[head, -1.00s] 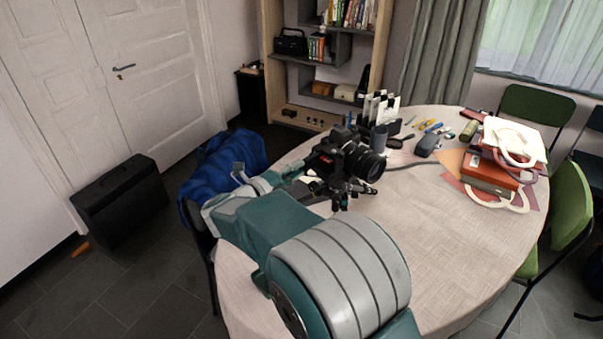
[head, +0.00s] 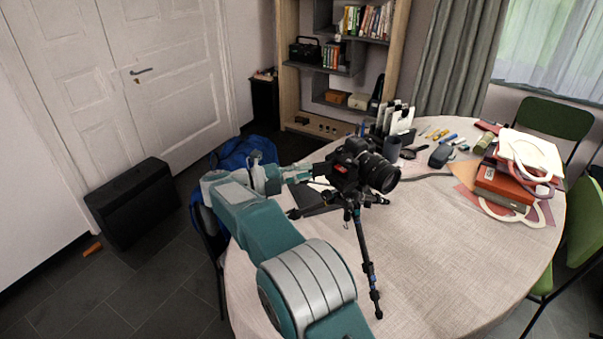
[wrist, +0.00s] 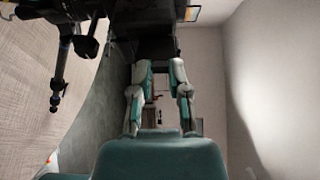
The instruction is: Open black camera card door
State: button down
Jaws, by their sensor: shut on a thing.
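The black camera (head: 345,172) sits on a black tripod (head: 361,245) at the table's left side, its lens pointing right. One long tripod leg reaches toward the near side of the table. My gripper (head: 312,172) is at the camera's left side, with the arm coming from the lower left. In the wrist view, both fingers of my gripper (wrist: 161,68) meet the dark camera body (wrist: 150,42) and are shut on part of it. I cannot make out the card door separately. The tripod also shows in the wrist view (wrist: 60,70).
The round table (head: 450,235) has free room at its front and right. A red box and bag pile (head: 503,182) lies at the right. A dark cup (head: 392,150) and small tools stand behind the camera.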

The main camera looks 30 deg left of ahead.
jog(key=shift+w+d+f, duration=0.1)
jog(key=shift+w+f, duration=0.05)
jog(key=shift+f, duration=0.05)
jog(key=c, duration=0.6)
grip_release()
jog(key=shift+r, duration=0.1)
jog(key=v, duration=1.2)
jog(key=shift+w, duration=0.15)
